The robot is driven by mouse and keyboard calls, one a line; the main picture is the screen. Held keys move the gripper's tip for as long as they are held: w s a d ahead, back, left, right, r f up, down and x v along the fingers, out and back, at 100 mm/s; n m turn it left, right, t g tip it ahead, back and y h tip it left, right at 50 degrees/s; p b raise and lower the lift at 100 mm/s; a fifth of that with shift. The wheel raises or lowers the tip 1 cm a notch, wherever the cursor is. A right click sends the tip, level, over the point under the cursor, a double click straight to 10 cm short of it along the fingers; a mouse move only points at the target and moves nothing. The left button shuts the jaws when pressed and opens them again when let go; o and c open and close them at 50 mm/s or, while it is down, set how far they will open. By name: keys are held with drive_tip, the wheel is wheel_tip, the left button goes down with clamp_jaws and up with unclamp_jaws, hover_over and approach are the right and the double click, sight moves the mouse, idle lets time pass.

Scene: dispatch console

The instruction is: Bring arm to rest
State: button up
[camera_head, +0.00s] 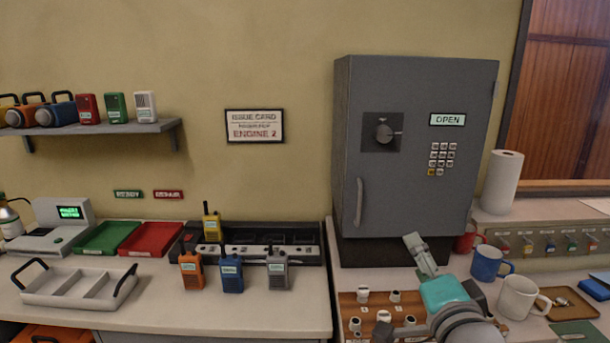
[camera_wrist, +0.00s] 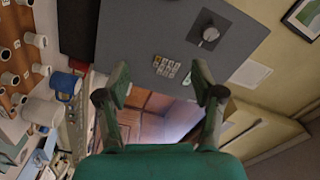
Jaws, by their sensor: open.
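My gripper (camera_head: 420,252) is in front of the lower part of the grey safe (camera_head: 430,205) in the head view, above the right counter. Its teal body and grey fingers show there, with my arm coming in from the bottom edge. In the wrist view my gripper (camera_wrist: 160,80) has its two fingers spread wide apart, with nothing between them. The safe's keypad (camera_wrist: 166,67) and dial (camera_wrist: 209,35) show beyond the fingertips in that view. The safe door is closed, and its label reads OPEN.
A wooden board (camera_head: 346,312) with several small white-labelled pieces lies left of my arm. A blue mug (camera_head: 488,262) and a white mug (camera_head: 517,298) stand close on the right. Radios, trays and a charger stand on the left counter (camera_head: 180,308).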

drive_tip(key=s+f+n+g, duration=0.1)
drive_tip(key=s+f+n, duration=0.1)
drive_tip(key=s+f, duration=0.5)
drive_tip(key=s+f+n, duration=0.2)
drive_tip(key=s+f, duration=0.1)
drive_tip(key=f, duration=0.7)
drive_tip(key=s+f+n+g, duration=0.1)
drive_tip(key=s+f+n, duration=0.1)
drive_tip(key=s+f, duration=0.5)
drive_tip(key=s+f+n, duration=0.3)
drive_tip(key=s+f, duration=0.1)
drive_tip(key=s, duration=0.8)
drive_tip(key=s+f+n+g, duration=0.1)
drive_tip(key=s+f+n, duration=0.3)
drive_tip(key=s, duration=0.9)
drive_tip(key=shift+s+a+f, duration=0.2)
drive_tip(key=shift+f, duration=0.15)
